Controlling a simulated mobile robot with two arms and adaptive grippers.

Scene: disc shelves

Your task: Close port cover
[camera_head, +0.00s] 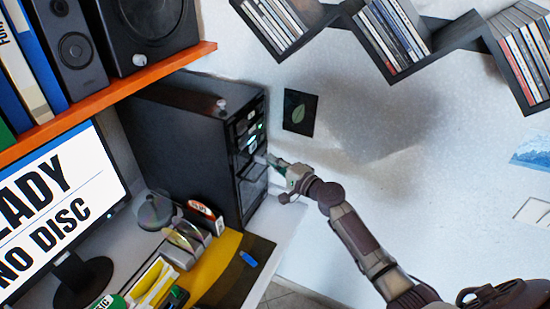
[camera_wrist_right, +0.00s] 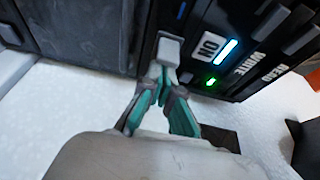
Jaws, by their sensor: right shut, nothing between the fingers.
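The black computer tower (camera_head: 190,140) stands on the desk, its front panel facing right. In the right wrist view the tower's front panel (camera_wrist_right: 225,20) fills the top, with a lit "ON" button (camera_wrist_right: 211,46) and a green light (camera_wrist_right: 211,82). A light grey block (camera_wrist_right: 170,48) shows at my fingertips; I cannot tell for sure whether it is the port cover. My right gripper (camera_head: 272,164) is close to the tower's front. Its fingers (camera_wrist_right: 165,78) are shut and empty, touching or very near the grey block. My left gripper is not in view.
A monitor (camera_head: 60,205) stands left of the tower under an orange shelf (camera_head: 110,95) with speakers and binders. A disc rack (camera_head: 180,250) stands on the desk by a yellow and black mat (camera_head: 235,285). Disc shelves (camera_head: 395,75) hang on the wall; the air below them is clear.

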